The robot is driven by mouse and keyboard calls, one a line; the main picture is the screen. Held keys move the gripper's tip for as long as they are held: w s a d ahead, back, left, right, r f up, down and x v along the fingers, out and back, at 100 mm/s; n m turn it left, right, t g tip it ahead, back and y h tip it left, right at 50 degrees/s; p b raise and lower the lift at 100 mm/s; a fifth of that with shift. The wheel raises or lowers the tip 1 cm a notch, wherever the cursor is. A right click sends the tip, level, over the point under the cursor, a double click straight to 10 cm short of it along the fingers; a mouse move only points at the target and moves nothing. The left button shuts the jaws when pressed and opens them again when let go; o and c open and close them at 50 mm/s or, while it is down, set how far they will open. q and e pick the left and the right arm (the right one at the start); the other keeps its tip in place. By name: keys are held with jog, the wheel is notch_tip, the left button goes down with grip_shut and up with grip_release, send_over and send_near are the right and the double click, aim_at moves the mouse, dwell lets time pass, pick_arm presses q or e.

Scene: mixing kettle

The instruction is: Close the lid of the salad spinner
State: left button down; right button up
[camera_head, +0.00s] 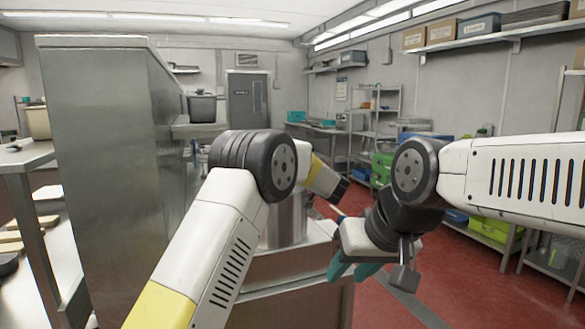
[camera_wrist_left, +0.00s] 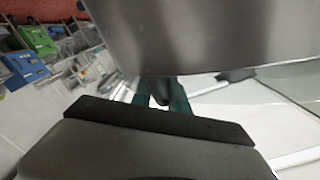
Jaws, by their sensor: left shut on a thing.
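A steel cylindrical vessel (camera_head: 287,222), which looks like the salad spinner, stands on a counter, partly behind my left arm. Its lid cannot be made out. In the left wrist view a large curved steel wall (camera_wrist_left: 210,35) fills the top, close in front of my left gripper (camera_wrist_left: 163,95). The left gripper's teal fingers are shut on a dark piece, seemingly a handle (camera_wrist_left: 160,100). In the head view those fingers are hidden. My right gripper (camera_head: 354,268) hangs to the right of the vessel, with its teal fingers apart and nothing visible between them.
A tall steel cabinet (camera_head: 105,170) stands at the left, beside a counter. Shelving with green bins (camera_head: 490,232) lines the right wall. The red floor (camera_head: 455,275) is open between the counter and the shelves.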

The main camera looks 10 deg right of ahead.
pick_arm(q)
jog(key=shift+w+a+f, duration=0.1)
jog(key=shift+a+f, duration=0.25)
jog(key=shift+a, duration=0.15)
jog(key=c, duration=1.5)
grip_release()
jog(key=shift+a, duration=0.1)
jog(key=shift+o, duration=0.2)
jog(key=shift+r, duration=0.1)
jog(key=shift+s+d, duration=0.25)
jog(key=shift+d, duration=0.05)
jog(key=v, duration=0.7)
jog(key=shift+s, duration=0.2)
jog(key=shift+s, duration=0.1)
jog(key=v, duration=1.3)
jog(key=shift+s, duration=0.3)
jog(key=shift+d+r, duration=0.1)
